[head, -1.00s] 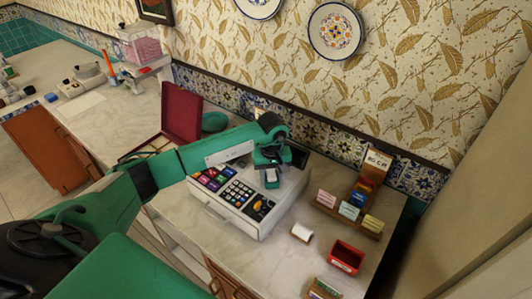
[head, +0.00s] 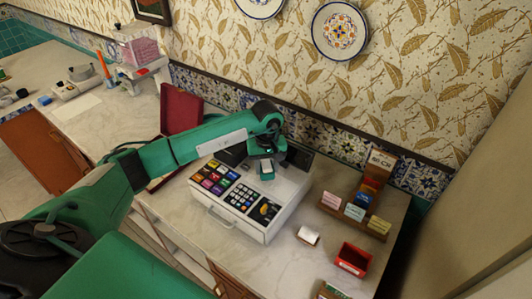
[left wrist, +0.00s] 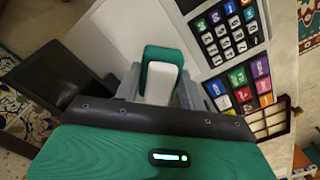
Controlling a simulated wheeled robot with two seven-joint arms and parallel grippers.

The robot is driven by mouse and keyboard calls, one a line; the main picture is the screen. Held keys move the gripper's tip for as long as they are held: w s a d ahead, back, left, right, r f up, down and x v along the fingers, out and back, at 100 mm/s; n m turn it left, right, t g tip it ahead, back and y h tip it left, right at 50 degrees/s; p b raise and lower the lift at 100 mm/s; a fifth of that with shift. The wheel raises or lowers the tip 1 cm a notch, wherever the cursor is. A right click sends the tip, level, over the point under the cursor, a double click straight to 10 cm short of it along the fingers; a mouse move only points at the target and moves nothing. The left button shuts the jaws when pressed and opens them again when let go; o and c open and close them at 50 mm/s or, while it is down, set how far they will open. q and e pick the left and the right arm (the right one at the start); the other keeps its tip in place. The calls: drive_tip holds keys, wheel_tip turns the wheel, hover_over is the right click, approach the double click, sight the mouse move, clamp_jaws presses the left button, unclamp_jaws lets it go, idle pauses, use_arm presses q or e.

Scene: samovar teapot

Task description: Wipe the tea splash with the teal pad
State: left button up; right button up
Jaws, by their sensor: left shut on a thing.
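My left gripper (head: 267,163) is above the back part of the white cash register, at the end of my green arm. It is shut on a small teal pad (head: 267,171) with a white part. In the left wrist view the teal pad (left wrist: 161,53) shows between the grey fingers of the left gripper (left wrist: 160,88), its white part towards me. The pad appears clear of the register. No tea splash can be made out in either view. My right gripper is not in view.
The cash register (head: 238,222) stands on the marble counter (head: 295,265) below the gripper. To its right are a small white item (head: 308,234), a red tray (head: 353,258) and a wooden card rack (head: 335,206). An open maroon case (head: 181,103) stands behind the arm.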

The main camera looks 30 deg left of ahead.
use_arm(q)
wheel_tip(320, 180, up, 2)
drive_tip(key=shift+d, duration=0.1)
drive_tip(key=shift+r+p, duration=0.35)
drive_tip(key=shift+r, duration=0.65)
drive_tip(key=shift+r+p, duration=0.3)
drive_tip(key=shift+r, duration=0.15)
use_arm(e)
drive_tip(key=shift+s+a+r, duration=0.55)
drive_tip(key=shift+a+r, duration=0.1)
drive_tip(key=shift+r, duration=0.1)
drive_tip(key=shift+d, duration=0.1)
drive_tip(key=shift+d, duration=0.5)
